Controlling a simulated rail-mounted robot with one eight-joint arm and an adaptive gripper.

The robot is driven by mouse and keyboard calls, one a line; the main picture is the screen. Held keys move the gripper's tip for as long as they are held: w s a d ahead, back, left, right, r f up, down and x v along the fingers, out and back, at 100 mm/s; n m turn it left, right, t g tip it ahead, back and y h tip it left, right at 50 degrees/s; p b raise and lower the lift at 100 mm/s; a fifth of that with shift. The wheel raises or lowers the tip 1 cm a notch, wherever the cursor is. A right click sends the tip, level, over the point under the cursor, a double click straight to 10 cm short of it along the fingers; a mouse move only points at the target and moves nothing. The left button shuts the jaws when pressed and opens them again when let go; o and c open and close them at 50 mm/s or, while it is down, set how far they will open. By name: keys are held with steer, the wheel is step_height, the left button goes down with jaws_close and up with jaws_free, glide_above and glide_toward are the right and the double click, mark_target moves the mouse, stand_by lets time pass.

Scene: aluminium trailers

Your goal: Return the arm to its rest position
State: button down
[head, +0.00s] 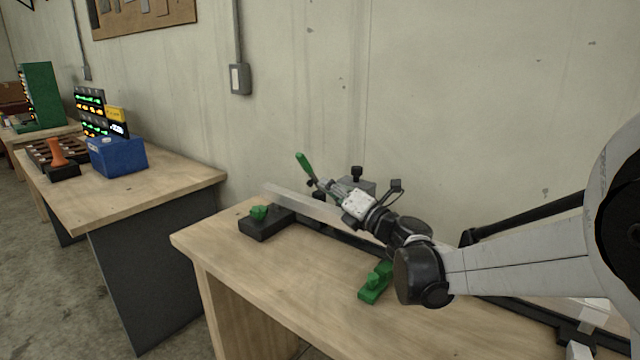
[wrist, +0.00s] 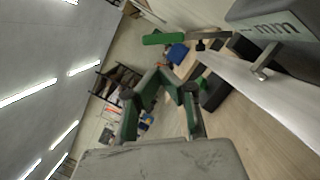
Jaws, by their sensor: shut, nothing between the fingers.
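My arm reaches in from the right of the head view over the near workbench (head: 235,245). My gripper (head: 322,186) points up and to the left, above a long aluminium bar (head: 300,203) on the bench. In the wrist view my gripper (wrist: 168,80) has its green-padded fingers drawn together with nothing held. A green-handled clamp lever (head: 304,163) stands close beside the fingertips in the head view; whether they touch cannot be told. The lever's green handle (wrist: 165,38) lies beyond the fingers in the wrist view.
A grey block marked "mm" (wrist: 270,27) is close in the wrist view. A black block with a green knob (head: 262,222) and a green part (head: 375,284) are on the bench. A second bench (head: 160,190) holds a blue box (head: 118,156). The wall is behind.

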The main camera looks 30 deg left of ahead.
steer(key=shift+s+d, duration=0.2)
steer(key=shift+d, duration=0.2)
steer(key=s+d+r+n+h+p, duration=0.1)
steer(key=s+d+n+h, duration=0.3)
steer(key=d+n, duration=0.65)
steer(key=s+d+r+n+h+p, duration=0.1)
steer(key=s+d+n+h, duration=0.4)
steer(key=d, duration=1)
steer(key=s+d+f+n+h, duration=0.3)
steer(key=s+d+n, duration=0.2)
steer(key=d, duration=0.5)
steer(key=s+d+f+n+h+p, duration=0.1)
steer(key=s+d+f+n+h, duration=0.1)
steer(key=s+d+n, duration=0.4)
steer(key=s+d+f+n+h+p, duration=0.1)
steer(key=s+d+f+n+h, duration=0.2)
steer(key=s+d, duration=0.4)
steer(key=d+n+h, duration=0.1)
steer(key=d+n, duration=0.1)
steer(key=d, duration=0.5)
steer(key=shift+f+t+h, duration=0.3)
steer(key=shift+h, duration=0.1)
